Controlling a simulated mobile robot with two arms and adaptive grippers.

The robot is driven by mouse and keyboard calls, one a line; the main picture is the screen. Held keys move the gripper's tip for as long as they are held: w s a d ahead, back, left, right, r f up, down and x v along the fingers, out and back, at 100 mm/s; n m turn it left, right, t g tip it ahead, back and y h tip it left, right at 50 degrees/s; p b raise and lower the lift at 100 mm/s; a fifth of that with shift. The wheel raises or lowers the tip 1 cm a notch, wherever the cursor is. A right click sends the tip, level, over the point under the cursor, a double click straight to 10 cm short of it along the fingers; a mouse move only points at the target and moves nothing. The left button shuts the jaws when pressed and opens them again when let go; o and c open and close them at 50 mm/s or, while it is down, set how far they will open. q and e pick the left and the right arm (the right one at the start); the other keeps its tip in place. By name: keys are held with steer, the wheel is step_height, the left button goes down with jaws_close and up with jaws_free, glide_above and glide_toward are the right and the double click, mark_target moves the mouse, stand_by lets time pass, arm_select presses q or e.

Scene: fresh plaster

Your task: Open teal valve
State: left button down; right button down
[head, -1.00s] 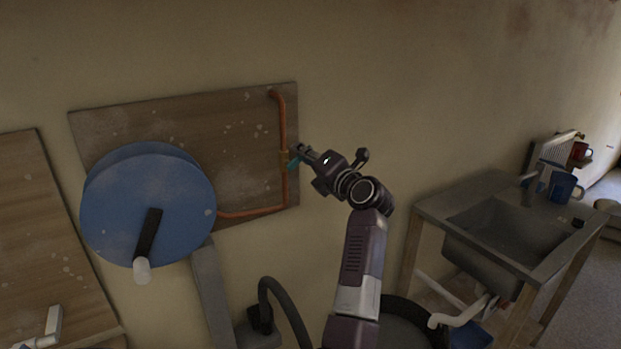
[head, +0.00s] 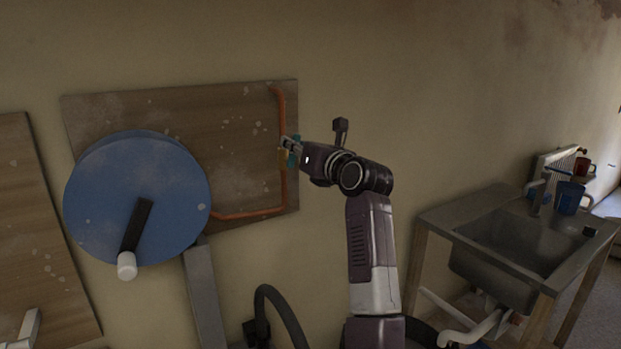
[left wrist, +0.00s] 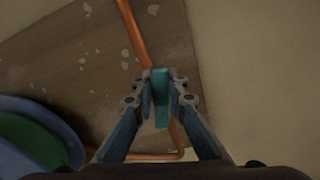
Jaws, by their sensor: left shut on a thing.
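The teal valve handle (left wrist: 160,97) is a flat bar on the copper pipe, which runs down the wooden board. My left gripper (left wrist: 160,90) is shut on it, with one finger on each side in the left wrist view. In the head view the left gripper (head: 291,148) is at the pipe near the board's right edge, and a little of the teal handle (head: 294,158) shows past the fingers. The copper pipe (head: 284,195) bends left at the bottom. The fingers partly hide the valve body. My right gripper is not in view.
A large blue wheel (head: 135,195) with a white-knobbed crank is left of the pipe. A sink stand (head: 440,222) with a blue mug (head: 570,198) is at the right. A black hose (head: 280,305) curves below the wooden board (head: 190,115). The wall above is bare.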

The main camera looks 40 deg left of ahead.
arm_select(q)
steer(key=shift+s+a+f+n, duration=0.15)
steer(key=shift+s+n, duration=0.1)
steer(key=shift+n, duration=0.35)
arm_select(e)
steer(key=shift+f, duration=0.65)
arm_select(q)
steer(key=n+b, duration=0.2)
steer(key=b, duration=0.1)
steer(key=shift+s, duration=0.35)
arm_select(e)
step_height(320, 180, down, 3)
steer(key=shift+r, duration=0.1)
arm_select(q)
steer(key=c, duration=2)
jaws_free()
steer(key=shift+r, duration=0.2)
steer(key=shift+o, duration=0.2)
